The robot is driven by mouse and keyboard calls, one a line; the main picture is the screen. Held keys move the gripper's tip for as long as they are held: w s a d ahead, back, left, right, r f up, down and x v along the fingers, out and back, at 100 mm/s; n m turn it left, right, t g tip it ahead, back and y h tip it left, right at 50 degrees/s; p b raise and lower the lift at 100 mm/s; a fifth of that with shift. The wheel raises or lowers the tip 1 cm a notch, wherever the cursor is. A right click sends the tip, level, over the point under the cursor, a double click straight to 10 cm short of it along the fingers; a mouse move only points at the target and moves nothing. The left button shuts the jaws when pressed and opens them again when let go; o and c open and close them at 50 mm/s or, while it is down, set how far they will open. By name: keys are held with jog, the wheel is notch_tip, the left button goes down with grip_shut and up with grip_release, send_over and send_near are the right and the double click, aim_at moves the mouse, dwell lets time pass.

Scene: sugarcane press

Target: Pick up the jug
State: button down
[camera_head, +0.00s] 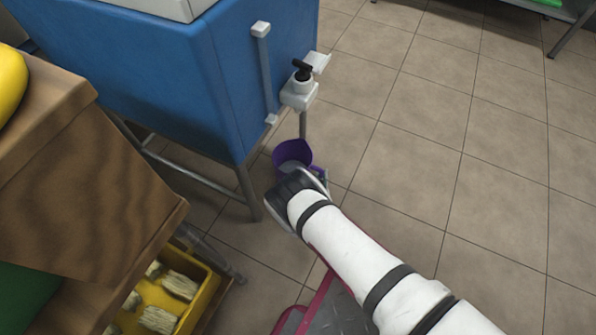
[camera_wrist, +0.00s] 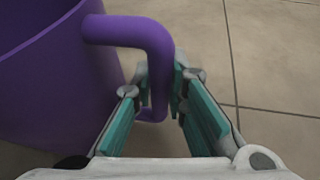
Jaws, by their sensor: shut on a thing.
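A purple jug (camera_head: 292,153) is below the tap (camera_head: 299,88) on the blue machine's side, in the head view. In the wrist view the jug (camera_wrist: 60,85) fills the left side, with its handle (camera_wrist: 135,32) curving out to the right. My gripper (camera_wrist: 162,85) is shut on the lower part of the handle, its teal fingers on either side of it. In the head view my gripper (camera_head: 312,178) is beside the jug, and my wrist partly hides it. The jug looks about upright. What lies under its base is hidden.
The blue machine (camera_head: 190,70) stands on grey metal legs (camera_head: 246,188) left of the jug. A wooden stand (camera_head: 90,190) and a yellow crate (camera_head: 205,290) with pale cane pieces are at lower left. Tiled floor (camera_head: 440,130) is clear on the right.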

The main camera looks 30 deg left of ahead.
jog(key=shift+r, duration=0.25)
